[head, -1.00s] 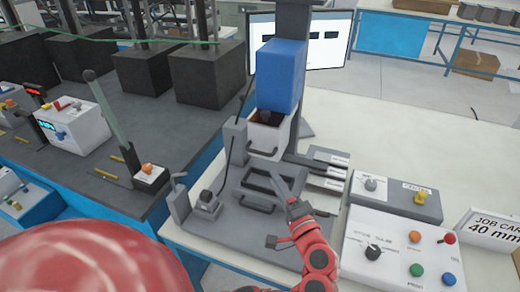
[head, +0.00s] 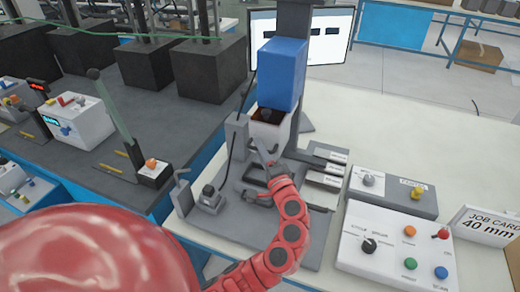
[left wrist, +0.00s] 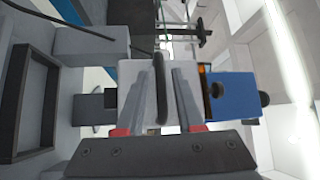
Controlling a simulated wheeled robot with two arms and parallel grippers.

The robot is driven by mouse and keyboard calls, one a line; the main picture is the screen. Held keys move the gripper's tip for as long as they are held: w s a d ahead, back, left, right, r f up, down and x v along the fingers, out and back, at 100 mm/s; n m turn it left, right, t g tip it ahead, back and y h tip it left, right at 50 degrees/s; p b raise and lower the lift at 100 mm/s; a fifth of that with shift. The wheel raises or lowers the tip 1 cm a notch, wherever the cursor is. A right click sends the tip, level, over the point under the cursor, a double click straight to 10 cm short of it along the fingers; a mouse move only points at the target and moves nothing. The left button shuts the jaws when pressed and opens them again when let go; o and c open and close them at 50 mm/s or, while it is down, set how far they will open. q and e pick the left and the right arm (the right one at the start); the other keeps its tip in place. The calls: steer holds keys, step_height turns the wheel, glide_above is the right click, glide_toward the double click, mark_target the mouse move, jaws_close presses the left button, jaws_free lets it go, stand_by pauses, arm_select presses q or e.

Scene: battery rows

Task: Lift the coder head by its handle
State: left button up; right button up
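The coder head appears as a white box (head: 268,130) with a dark opening below a blue housing (head: 282,72) on a dark column. The white box (left wrist: 145,75) and blue housing (left wrist: 232,95) also show in the left wrist view. The dark bar handle (left wrist: 159,88) stands out from the white face. My left gripper (head: 266,157) is in front of the white box and hides the handle in the head view. In the left wrist view my left gripper (left wrist: 159,85) is open, one finger on each side of the handle with gaps. My right gripper is not in view.
A grey base with a dark frame (head: 256,176) lies below my gripper. A small knob unit (head: 209,200) and grey post (head: 236,140) stand left. A white control panel (head: 395,245) and grey switch box (head: 393,190) stand right. A job card (head: 488,228) is farther right.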

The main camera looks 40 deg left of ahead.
arm_select(q)
jaws_close()
stand_by(1.2)
